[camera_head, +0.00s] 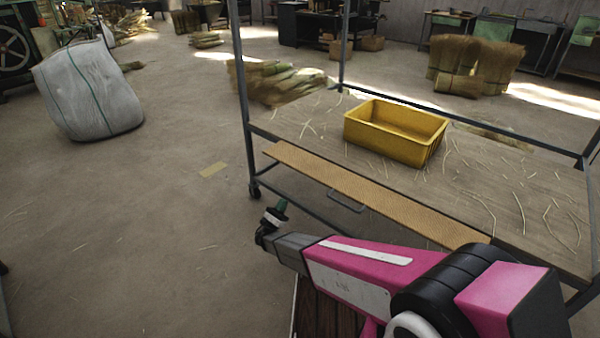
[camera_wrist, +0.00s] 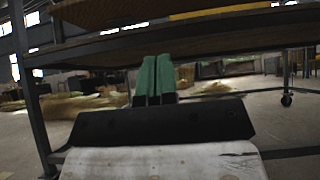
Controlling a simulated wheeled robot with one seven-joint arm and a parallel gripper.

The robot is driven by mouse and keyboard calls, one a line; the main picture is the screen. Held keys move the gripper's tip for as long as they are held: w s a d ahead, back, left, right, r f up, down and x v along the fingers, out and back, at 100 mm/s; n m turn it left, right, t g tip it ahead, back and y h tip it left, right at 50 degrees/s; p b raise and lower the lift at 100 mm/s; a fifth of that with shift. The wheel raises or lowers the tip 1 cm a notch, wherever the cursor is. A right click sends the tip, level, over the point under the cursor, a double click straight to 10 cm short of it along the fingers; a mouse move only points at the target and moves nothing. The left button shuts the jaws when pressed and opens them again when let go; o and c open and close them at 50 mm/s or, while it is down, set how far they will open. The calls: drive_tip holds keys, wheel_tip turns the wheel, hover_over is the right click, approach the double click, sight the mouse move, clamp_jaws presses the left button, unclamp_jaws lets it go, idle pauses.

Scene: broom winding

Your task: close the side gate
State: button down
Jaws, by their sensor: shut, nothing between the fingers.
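The side gate (camera_head: 370,193) is a long tan panel along the near side of the wheeled cart. It leans outward from the deck edge, with a dark loop handle (camera_head: 347,203) at its lower middle. In the wrist view a tan panel (camera_wrist: 120,10), apparently the gate, crosses the top. My gripper (camera_head: 281,205) is low beside the cart, near the gate's left half and apart from it. In the wrist view the green fingers (camera_wrist: 155,78) are together and empty, below the cart's deck edge.
The cart deck (camera_head: 300,125) carries a yellow crate (camera_head: 390,135) and loose straw. A dark corner post (camera_head: 242,80) rises at the gate's left end. A white bulk bag (camera_head: 88,90) stands at the left. The floor left of the cart is mostly clear.

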drive_tip(key=s+a+r+x, duration=0.1)
drive_tip(key=x, duration=1.2)
drive_tip(key=shift+s+r, duration=0.15)
drive_tip(key=shift+r, duration=0.2)
